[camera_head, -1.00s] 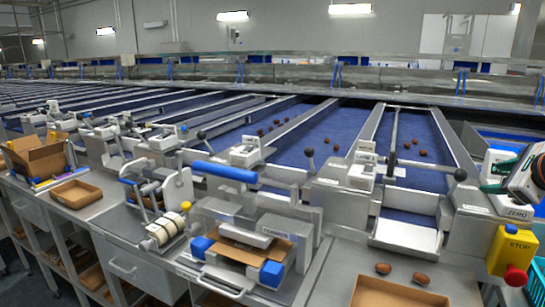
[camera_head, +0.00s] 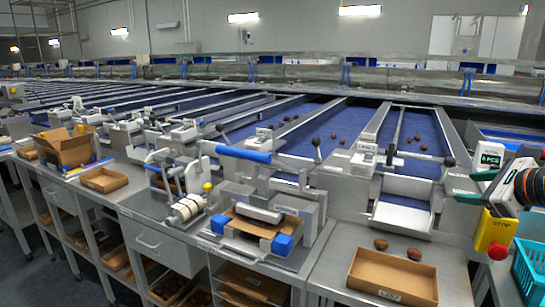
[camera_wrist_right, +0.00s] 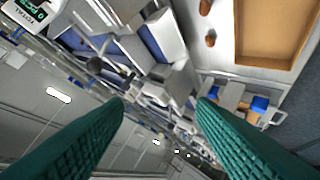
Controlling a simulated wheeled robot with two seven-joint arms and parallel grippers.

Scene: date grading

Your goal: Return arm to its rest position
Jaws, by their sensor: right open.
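My right gripper (camera_head: 476,187) shows at the right edge of the head view, with dark green fingers apart and nothing between them. It hangs in front of the weighing display, above the yellow stop box. In the right wrist view its two ribbed green fingers (camera_wrist_right: 159,102) are spread wide and empty. My left gripper is in neither view.
A cardboard tray (camera_head: 350,282) stands on the front bench, with two dates (camera_head: 381,244) behind it. The yellow stop box (camera_head: 492,231) with a red button is below the right gripper. A turquoise basket (camera_head: 528,268) is at lower right. Blue lanes (camera_head: 330,150) hold several dates.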

